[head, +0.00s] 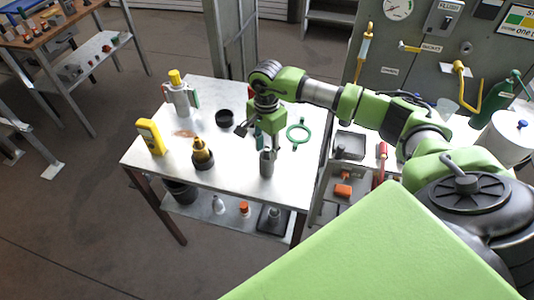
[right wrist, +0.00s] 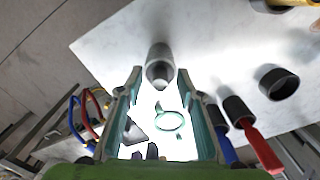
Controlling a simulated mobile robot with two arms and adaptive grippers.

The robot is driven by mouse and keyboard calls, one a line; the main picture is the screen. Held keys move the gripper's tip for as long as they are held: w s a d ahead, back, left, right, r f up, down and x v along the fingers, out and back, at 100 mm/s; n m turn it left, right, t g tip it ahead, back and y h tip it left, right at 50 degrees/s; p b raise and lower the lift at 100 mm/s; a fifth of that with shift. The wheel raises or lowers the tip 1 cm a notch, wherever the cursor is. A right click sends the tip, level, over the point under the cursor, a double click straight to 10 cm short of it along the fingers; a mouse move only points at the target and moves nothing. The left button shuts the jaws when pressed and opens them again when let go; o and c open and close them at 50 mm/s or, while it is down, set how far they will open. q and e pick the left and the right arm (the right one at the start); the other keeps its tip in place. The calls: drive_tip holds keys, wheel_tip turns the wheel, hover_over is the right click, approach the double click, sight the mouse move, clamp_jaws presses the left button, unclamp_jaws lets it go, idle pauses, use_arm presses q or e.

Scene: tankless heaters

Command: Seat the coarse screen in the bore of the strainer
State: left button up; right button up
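A grey metal cylinder (head: 266,163) stands upright near the front right of the table; I take it to be the coarse screen, but its mesh is too small to tell. It also shows in the right wrist view (right wrist: 160,65), beyond and between the fingertips. My right gripper (head: 266,142) is over the cylinder, pointing down. In the right wrist view its two fingers (right wrist: 168,84) are wide apart with nothing gripped. A brass-yellow fitting on a dark round base (head: 203,154) stands left of the cylinder; I cannot tell whether it is the strainer. My left gripper is out of view.
A green ring (head: 298,132) lies right of the gripper, and a black cup (head: 224,118) stands behind left. A yellow meter (head: 151,137) and a yellow-capped bottle (head: 180,95) stand farther left. A grey panel (head: 420,65) rises behind my arm.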

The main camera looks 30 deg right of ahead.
clamp_jaws()
idle(0.3)
